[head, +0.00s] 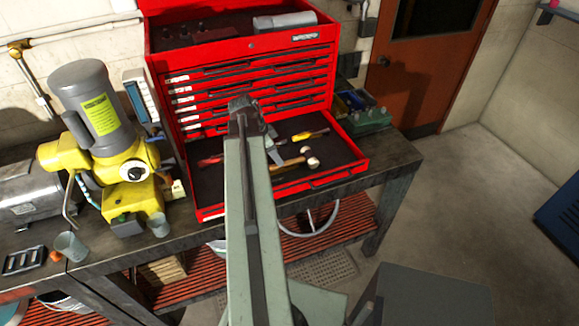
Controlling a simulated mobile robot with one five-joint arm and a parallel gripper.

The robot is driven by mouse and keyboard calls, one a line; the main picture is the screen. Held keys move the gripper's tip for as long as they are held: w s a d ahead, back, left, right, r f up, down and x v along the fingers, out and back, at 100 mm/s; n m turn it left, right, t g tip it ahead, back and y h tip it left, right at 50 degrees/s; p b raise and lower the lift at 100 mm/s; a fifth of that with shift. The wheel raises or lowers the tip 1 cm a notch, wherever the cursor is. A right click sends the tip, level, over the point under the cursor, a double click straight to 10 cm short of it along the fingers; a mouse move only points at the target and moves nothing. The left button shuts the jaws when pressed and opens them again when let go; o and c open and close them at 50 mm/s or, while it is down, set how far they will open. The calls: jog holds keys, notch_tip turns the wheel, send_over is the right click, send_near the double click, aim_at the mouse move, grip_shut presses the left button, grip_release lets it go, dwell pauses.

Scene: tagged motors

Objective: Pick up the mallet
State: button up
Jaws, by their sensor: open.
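The mallet (312,161) lies in the open bottom drawer of the red tool chest. Its pale, rounded head is towards the right, and its brown wooden handle runs left towards my arm. My gripper (276,156) is over the drawer, just left of the mallet head and close to the handle. It is open, small in the picture and partly hidden by my own arm. I cannot tell whether it touches the handle.
The red tool chest (250,75) stands on a dark workbench (398,158). A yellow-handled screwdriver (310,135) lies behind the mallet in the drawer. A yellow and grey machine (95,120) stands left. A green tray (368,118) stands right.

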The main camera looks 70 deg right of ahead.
jog(key=b+x, duration=0.5)
jog(key=shift+s+a+f, duration=0.15)
jog(key=shift+a+f, duration=0.05)
jog(key=shift+f, duration=0.05)
jog(key=shift+r, duration=0.2)
grip_shut()
dwell(1.0)
